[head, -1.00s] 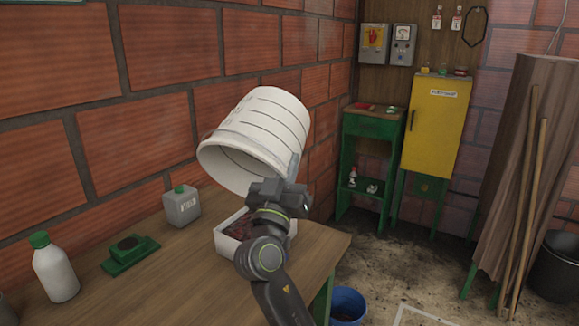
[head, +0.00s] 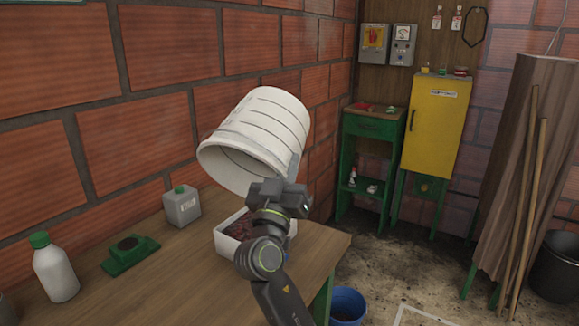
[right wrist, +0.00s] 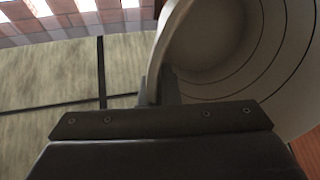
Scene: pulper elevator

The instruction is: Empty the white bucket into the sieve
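The white bucket (head: 262,130) is tipped far over in the head view, its mouth facing down and to the left. My right gripper (head: 290,178) is shut on the bucket's rim and holds it up above the table. In the right wrist view the fingers (right wrist: 160,88) pinch the rim, and the bucket's pale inside (right wrist: 205,40) looks empty where it shows. Below the bucket, a white box-shaped sieve (head: 226,243) stands on the table with dark reddish-brown material in it. My right arm covers part of it. My left gripper is not in view.
The wooden table (head: 190,275) also carries a grey canister (head: 182,207), a green block-like tool (head: 130,254) and a white bottle with a green cap (head: 54,270). A brick wall rises close behind. A blue bucket (head: 347,306) stands on the floor by the table's right end.

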